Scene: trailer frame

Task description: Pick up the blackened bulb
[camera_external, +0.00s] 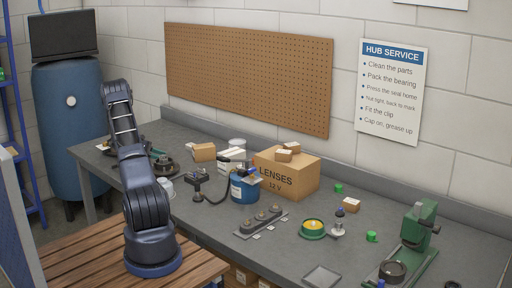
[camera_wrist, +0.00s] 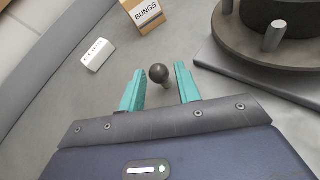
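The blackened bulb (camera_wrist: 158,73) is a dark round globe on a short pale metal base, in the middle of the wrist view. My gripper (camera_wrist: 159,69) is open, with one teal finger to the left of the bulb and one to its right. Gaps show between the bulb and both fingers, and nothing is held. How far the bulb lies below the fingertips is hard to tell. In the external view my arm reaches over the left end of the bench, and neither my gripper nor this bulb can be made out there.
In the wrist view, a box marked BUNGS (camera_wrist: 147,12) and a white block (camera_wrist: 95,54) lie beyond the left finger. A round hub with studs (camera_wrist: 275,40) on a grey plate stands close right. The LENSES box (camera_external: 287,174) is mid-bench.

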